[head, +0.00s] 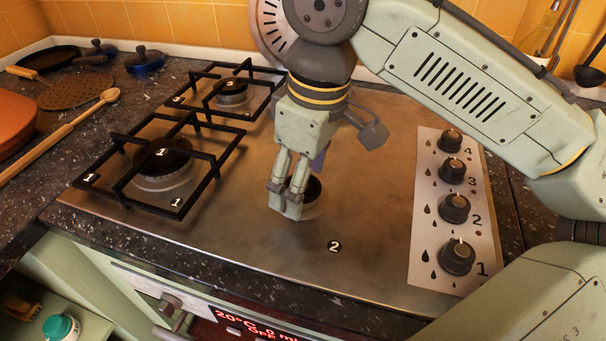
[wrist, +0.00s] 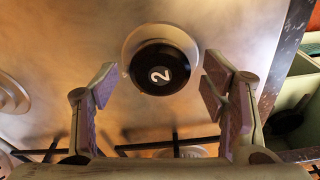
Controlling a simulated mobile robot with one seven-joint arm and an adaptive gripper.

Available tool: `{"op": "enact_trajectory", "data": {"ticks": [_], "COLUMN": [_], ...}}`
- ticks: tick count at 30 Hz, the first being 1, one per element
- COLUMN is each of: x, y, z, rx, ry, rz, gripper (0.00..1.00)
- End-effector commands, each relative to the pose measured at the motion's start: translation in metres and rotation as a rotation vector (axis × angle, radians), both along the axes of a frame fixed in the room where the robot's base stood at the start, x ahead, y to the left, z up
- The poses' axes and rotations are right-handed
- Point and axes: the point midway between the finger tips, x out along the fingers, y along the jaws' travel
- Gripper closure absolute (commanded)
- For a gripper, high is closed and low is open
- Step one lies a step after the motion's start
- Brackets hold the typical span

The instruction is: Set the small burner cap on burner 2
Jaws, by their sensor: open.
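A black round burner cap (wrist: 160,72) marked with a white 2 sits over the pale round base of burner 2 (wrist: 133,45) in the wrist view. A pale rim shows around it, and I cannot tell whether it is fully seated. In the head view the cap (head: 313,189) is partly hidden behind my gripper (head: 286,205). The burner's base (head: 314,210) shows below it. My gripper is open, pointing down at the burner. In the wrist view its fingers (wrist: 160,82) stand on either side of the cap, with visible gaps, and hold nothing.
Black pan grates (head: 178,160) stand over the two left burners. A knob panel (head: 452,215) is at the right. A pan, lids and wooden spoon (head: 60,135) lie at the left. The front steel is clear.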

Motion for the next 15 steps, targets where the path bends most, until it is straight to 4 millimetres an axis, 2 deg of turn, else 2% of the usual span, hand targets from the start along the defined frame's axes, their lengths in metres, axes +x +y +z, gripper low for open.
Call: {"op": "enact_trajectory", "data": {"ticks": [8,12,15], "x": [0.0,0.0,-0.001], "y": [0.0,0.0,-0.002], "z": [0.003,0.018,0.037], "rx": [0.0,0.001,0.002], "ry": [-0.001,-0.003,-0.002], "rz": [-0.001,-0.001,0.001], "gripper": [0.33,0.33,0.33]}}
